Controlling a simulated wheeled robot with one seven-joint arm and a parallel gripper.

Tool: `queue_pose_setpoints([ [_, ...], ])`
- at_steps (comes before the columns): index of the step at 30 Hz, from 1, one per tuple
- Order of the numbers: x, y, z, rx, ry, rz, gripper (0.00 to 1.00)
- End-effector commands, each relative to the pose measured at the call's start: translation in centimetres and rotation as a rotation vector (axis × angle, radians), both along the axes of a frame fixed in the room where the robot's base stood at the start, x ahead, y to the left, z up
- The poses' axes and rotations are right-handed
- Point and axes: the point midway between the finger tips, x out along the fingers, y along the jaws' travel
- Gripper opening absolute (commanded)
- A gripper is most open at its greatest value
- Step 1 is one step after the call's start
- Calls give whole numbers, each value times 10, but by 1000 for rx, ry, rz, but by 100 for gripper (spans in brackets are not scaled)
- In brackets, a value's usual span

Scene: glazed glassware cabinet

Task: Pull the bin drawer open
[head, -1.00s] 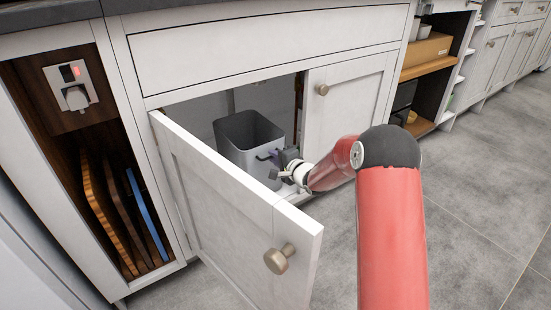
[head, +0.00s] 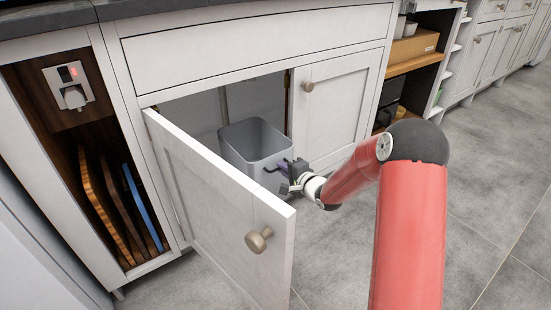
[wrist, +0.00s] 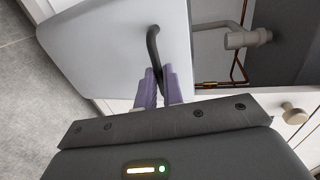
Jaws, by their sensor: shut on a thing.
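The grey bin (head: 254,141) stands in the open cabinet, partly out of its front opening. The cabinet door hides its lower left part. A dark curved handle (wrist: 153,42) is on the bin's front wall (wrist: 105,50) in the wrist view. My gripper (head: 284,168) is at the bin's front, by the handle. In the wrist view, the purple fingers of my gripper (wrist: 160,84) are shut on the lower end of the handle.
The left cabinet door (head: 208,200) stands open toward the camera, left of my gripper. The right door (head: 335,105) is shut. Pipes (wrist: 240,38) show behind the bin. Boards (head: 105,205) stand in the left niche. Grey floor (head: 475,190) at the right is clear.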

Motion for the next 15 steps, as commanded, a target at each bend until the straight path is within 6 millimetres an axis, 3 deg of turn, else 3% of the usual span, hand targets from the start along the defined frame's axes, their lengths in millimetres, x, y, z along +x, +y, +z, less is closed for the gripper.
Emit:
queue_pose_setpoints([
  [9, -70, -48, 3, 2, 3, -3, 0],
  [15, -95, -64, 1, 1, 1, -1, 0],
])
